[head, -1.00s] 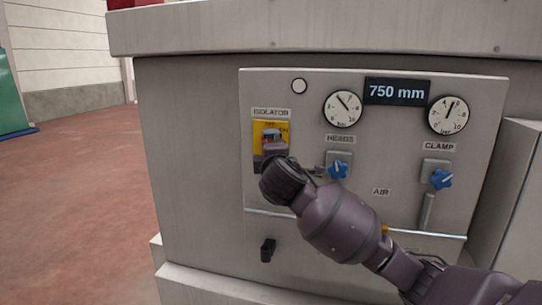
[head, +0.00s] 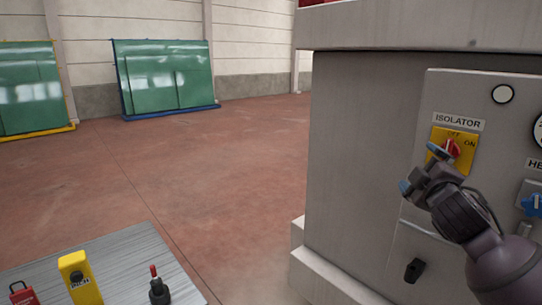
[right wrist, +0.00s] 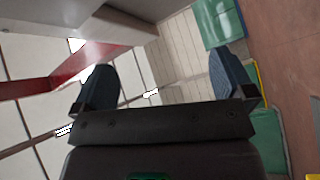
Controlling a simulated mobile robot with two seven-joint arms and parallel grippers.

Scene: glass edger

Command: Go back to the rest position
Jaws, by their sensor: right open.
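My right gripper (head: 422,170) is in front of the machine's control panel, at the lower left of the isolator. It is open, with nothing between its fingers. In the right wrist view the two dark fingers of the right gripper (right wrist: 165,82) stand wide apart, with wall and floor beyond them. The isolator is a red knob (head: 451,148) on a yellow plate (head: 467,138) marked OFF and ON. One fingertip overlaps the plate's left edge in the head view; I cannot tell whether it touches. My left gripper is not in view.
The grey machine body (head: 355,150) fills the right side. A grey bench top (head: 125,265) at lower left carries a red padlock-like item (head: 22,295), a yellow item (head: 76,268) and a red-topped black item (head: 158,290). Green glass sheets (head: 165,75) stand far back. The reddish floor between is clear.

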